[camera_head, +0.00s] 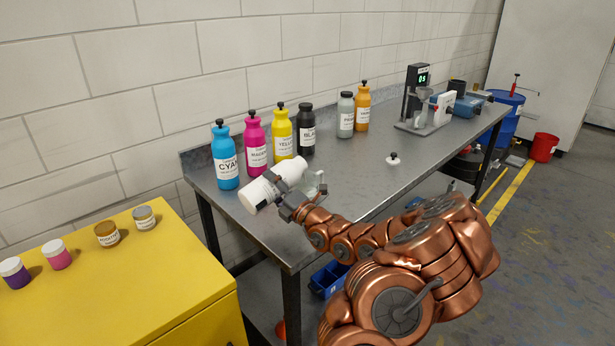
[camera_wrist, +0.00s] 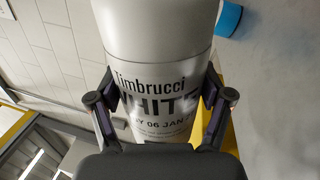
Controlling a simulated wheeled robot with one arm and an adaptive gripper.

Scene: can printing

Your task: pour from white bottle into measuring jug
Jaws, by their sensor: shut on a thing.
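The white bottle (camera_head: 258,196) is held tilted above the near left part of the metal table in the head view. Its base end points lower left and its upper end points upper right. My gripper (camera_head: 281,190) is shut around its body. In the wrist view the bottle (camera_wrist: 155,40) fills the middle, with its "WHITE" label between my gripper's two fingers (camera_wrist: 160,100). A clear measuring jug (camera_head: 316,186) stands on the table just right of the bottle, partly hidden by the bottle and gripper. I cannot see any liquid flowing or the level in the jug.
A white cap (camera_head: 393,159) lies on the table. Cyan (camera_head: 226,165), magenta (camera_head: 256,146), yellow (camera_head: 283,137), black (camera_head: 306,135), grey (camera_head: 345,118) and orange (camera_head: 362,112) bottles stand along the back. A scale-like device (camera_head: 419,110) is farther right. A yellow cabinet (camera_head: 130,290) holds small jars.

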